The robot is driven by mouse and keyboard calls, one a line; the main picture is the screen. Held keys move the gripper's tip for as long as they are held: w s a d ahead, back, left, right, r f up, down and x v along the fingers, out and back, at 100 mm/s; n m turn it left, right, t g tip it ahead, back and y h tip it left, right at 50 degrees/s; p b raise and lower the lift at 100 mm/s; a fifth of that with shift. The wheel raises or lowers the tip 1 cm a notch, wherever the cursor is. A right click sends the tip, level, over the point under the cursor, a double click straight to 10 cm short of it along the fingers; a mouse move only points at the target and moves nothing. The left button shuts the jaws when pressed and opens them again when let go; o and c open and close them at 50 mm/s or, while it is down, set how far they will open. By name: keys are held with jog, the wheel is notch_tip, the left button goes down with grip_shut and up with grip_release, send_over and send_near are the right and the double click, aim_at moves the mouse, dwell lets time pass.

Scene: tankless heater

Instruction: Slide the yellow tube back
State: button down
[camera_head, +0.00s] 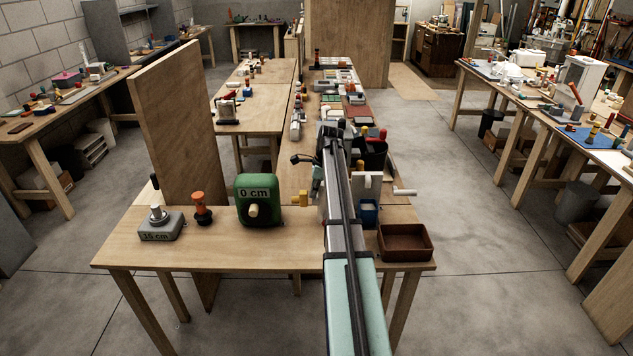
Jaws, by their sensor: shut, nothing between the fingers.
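A small yellow piece (300,199), which looks like the yellow tube, shows just left of my arm, above the near workbench. Its right end is hidden behind my arm, so I cannot tell what it is mounted on. My gripper (297,159) appears as a small dark shape left of the arm's far end. It looks shut and empty, and in the picture it is above the yellow piece, apart from it.
A green box marked "0 cm" (256,192), an orange-and-black piece (201,208) and a grey block marked "15 cm" (160,231) stand left on the bench. A brown tray (405,245) and a white crank-like part (372,186) are on the right. An upright wooden panel (178,120) stands behind left.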

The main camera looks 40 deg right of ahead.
jog(key=shift+f, duration=0.45)
jog(key=shift+a, duration=0.1)
jog(key=w+a, duration=0.3)
jog(key=a, duration=0.1)
jog(key=shift+w+a+p, duration=0.2)
jog(key=shift+w+p, duration=0.1)
jog(key=shift+w, duration=0.1)
jog(key=shift+r, duration=0.1)
jog(key=shift+r, duration=0.1)
